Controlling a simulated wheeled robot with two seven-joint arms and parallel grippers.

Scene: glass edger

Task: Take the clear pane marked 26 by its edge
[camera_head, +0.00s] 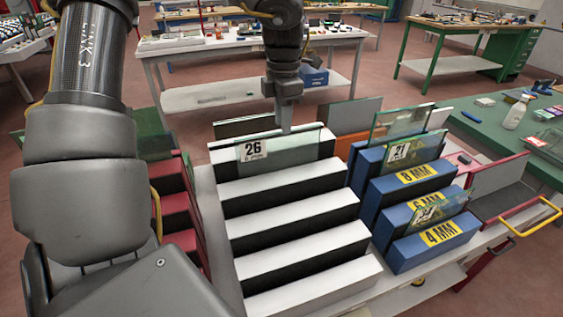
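My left gripper (286,128) points straight down at the pane's top edge, right of the label. Its fingers show edge-on as one narrow strip overlapping the top edge, so I cannot tell whether they are apart, or touch the glass. My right gripper is not in view.
A blue stepped rack (443,234) to the right holds panes, one marked 21 (401,148). A red stepped rack (174,205) stands at left. A grey panel (355,115) stands behind the white rack. A green table (483,123) with a bottle (516,112) is at right.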

